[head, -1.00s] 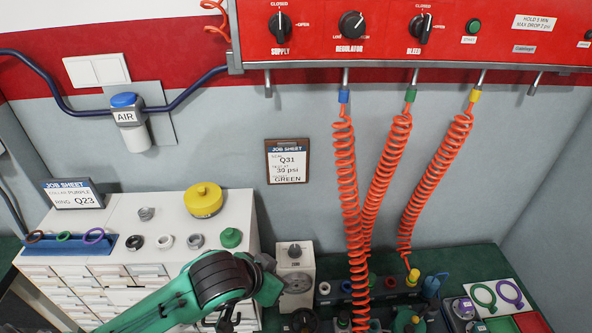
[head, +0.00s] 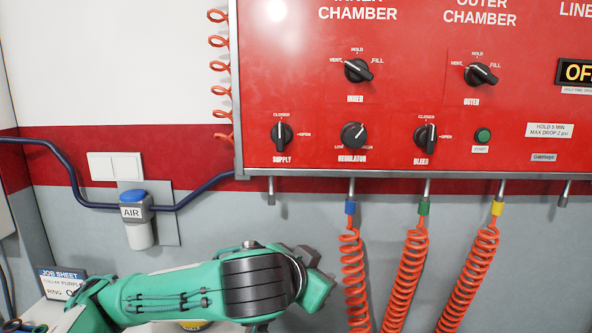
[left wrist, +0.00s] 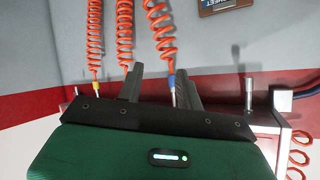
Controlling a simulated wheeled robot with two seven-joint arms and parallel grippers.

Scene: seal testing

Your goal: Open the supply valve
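The supply valve (head: 282,137) is a black knob at the lower left of the red panel. Its handle stands upright, in line with the CLOSED mark above it, with OPEN marked to its right. My left gripper (head: 318,284) is below the panel in the head view, lower right of the knob and apart from it, and its fingers are hard to make out there. In the left wrist view my left gripper (left wrist: 159,77) shows two dark fingers spread apart with nothing held between them. My right gripper is not in view.
Orange coiled hoses (head: 408,276) hang under the panel, close to the right of my left gripper. The regulator (head: 353,135) and bleed (head: 425,138) knobs sit to the right of the supply valve. A blue-capped air unit (head: 133,215) is on the wall at left.

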